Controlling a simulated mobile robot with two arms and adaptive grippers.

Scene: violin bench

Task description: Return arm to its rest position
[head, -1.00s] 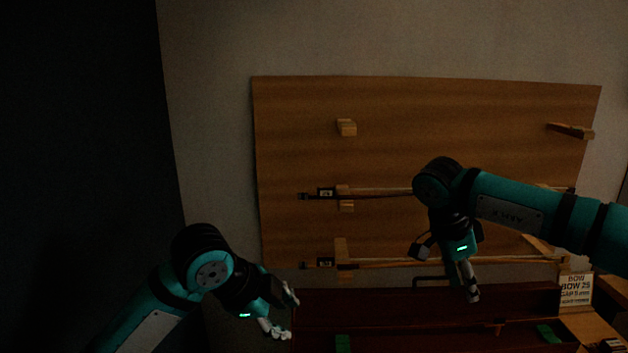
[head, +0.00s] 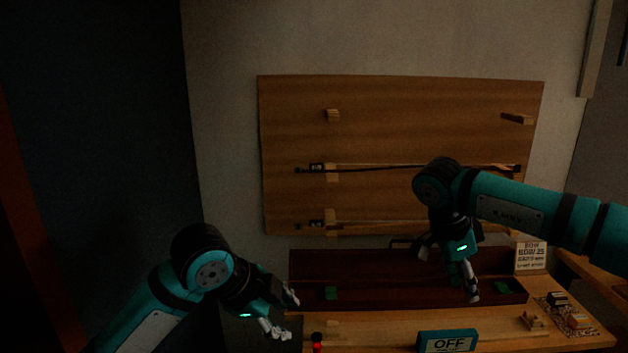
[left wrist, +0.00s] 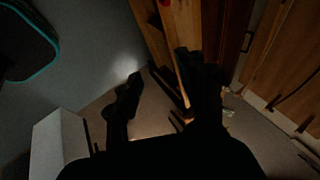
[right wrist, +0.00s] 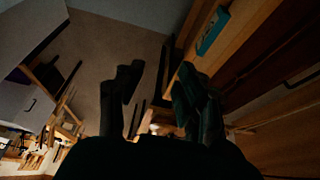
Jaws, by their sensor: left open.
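My left gripper (head: 284,314) is at the lower left in the head view, open, with nothing seen between its fingers. It is beside the left end of the bench. In the left wrist view its dark fingers (left wrist: 165,100) stand apart. My right gripper (head: 448,274) hangs in front of the dark red case on the bench, fingers pointing down. In the right wrist view its fingers (right wrist: 160,100) are spread with nothing seen held. My right arm (head: 540,207) comes in from the right and covers part of the wall board.
A wooden board (head: 400,110) on the wall carries two bows (head: 380,168) on pegs. The bench (head: 385,327) holds an open dark red case (head: 380,292), a blue OFF sign (head: 447,341), a card (head: 531,257) and small items at the right. A dark wall (head: 90,150) is at left.

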